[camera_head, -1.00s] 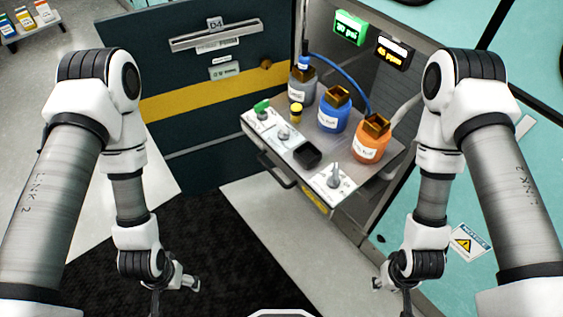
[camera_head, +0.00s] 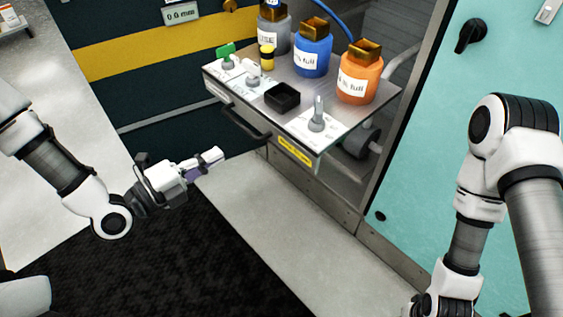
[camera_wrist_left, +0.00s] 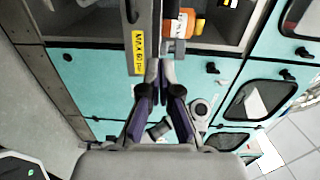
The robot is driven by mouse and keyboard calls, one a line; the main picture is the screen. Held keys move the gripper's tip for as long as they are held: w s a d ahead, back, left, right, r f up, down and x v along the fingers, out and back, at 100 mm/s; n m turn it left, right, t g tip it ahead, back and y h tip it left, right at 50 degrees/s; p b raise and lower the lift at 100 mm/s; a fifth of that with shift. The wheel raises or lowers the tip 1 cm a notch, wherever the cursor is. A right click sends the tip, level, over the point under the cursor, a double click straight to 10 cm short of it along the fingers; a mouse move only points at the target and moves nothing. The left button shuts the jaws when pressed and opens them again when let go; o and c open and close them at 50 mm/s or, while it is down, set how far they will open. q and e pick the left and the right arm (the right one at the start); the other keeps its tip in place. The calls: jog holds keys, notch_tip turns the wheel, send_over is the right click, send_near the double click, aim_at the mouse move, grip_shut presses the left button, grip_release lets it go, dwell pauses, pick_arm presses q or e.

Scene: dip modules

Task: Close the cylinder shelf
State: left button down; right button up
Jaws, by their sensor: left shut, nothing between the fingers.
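The cylinder shelf (camera_head: 312,86) is pulled out of its open cabinet. It carries a grey bottle (camera_head: 274,38), a blue bottle (camera_head: 313,54) and an orange bottle (camera_head: 359,80). A dark handle (camera_head: 245,124) and a yellow label (camera_head: 295,150) are on its front. My left gripper (camera_head: 218,154) is shut and empty, in front of the shelf and below the handle in the picture. The left wrist view shows its dark fingers together, with the shelf's label (camera_wrist_left: 135,50) and orange bottle (camera_wrist_left: 183,23) beyond. Contact with the shelf is unclear. My right gripper's fingertips are out of view.
The dark cabinet door (camera_head: 160,95) with a yellow stripe stands open at the left. Teal cabinet fronts (camera_head: 415,150) flank the shelf on the right. A black mat (camera_head: 185,265) and pale floor (camera_head: 300,230) lie clear below. Valves and a black box (camera_head: 283,96) sit on the shelf.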

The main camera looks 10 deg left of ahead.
pick_arm(q)
jog(key=f, duration=0.1)
jog(key=b, duration=0.8)
send_near(270, 119)
jog(key=shift+t, duration=0.3)
jog(key=x, duration=0.7)
jog(key=shift+d+f, duration=0.1)
jog(key=shift+d, duration=0.1)
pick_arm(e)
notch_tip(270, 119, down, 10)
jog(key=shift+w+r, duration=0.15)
